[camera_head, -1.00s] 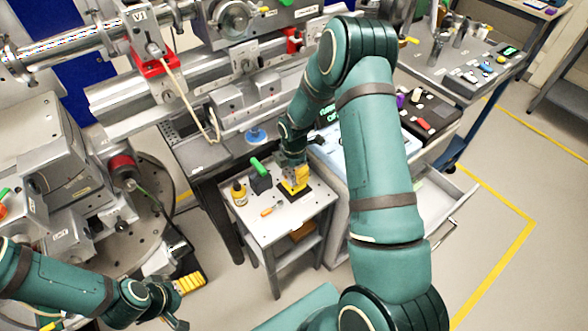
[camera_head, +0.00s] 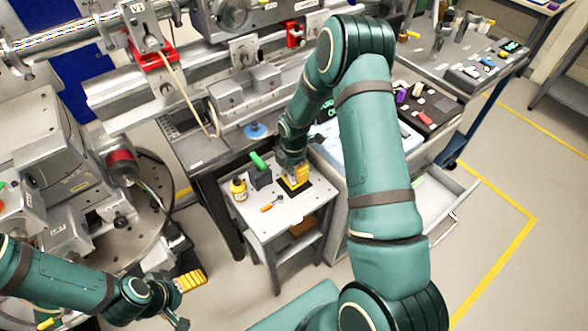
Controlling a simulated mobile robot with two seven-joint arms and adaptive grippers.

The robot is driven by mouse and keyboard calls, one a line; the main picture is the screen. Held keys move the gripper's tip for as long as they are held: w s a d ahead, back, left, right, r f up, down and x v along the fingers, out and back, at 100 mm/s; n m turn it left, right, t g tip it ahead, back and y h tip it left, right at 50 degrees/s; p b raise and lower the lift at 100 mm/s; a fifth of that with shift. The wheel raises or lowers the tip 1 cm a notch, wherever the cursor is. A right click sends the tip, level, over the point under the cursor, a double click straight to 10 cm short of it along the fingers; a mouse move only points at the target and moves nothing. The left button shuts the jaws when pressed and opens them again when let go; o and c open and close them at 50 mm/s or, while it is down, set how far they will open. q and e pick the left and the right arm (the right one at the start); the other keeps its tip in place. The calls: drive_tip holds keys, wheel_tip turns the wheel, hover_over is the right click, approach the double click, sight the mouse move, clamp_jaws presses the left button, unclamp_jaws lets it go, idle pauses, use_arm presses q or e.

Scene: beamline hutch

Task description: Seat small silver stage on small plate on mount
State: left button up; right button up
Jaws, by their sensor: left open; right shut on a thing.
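My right gripper (camera_head: 298,177) reaches down from above to the small grey side table (camera_head: 287,219), its yellow fingers just over a black square pad (camera_head: 293,190). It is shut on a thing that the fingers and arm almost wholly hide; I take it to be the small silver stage. I cannot tell whether it touches the pad. My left gripper (camera_head: 190,281) is open and empty at the lower left, well apart from the table. I cannot make out the small plate on its mount with certainty among the grey beamline parts.
On the side table stand a yellow bottle (camera_head: 239,188), a dark block with a green-handled tool (camera_head: 259,162) and an orange screwdriver (camera_head: 272,203). The beamline rail (camera_head: 190,92) runs behind. An open drawer (camera_head: 440,205) juts out at right. Heavy grey equipment (camera_head: 60,130) fills the left.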

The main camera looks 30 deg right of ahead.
drive_tip(key=shift+f+b, duration=0.35)
drive_tip(key=shift+f, duration=0.15)
idle(0.3)
drive_tip(key=o, duration=1.4)
drive_tip(key=shift+r, duration=0.1)
wheel_tip(320, 180, up, 12)
drive_tip(key=shift+f, duration=0.1)
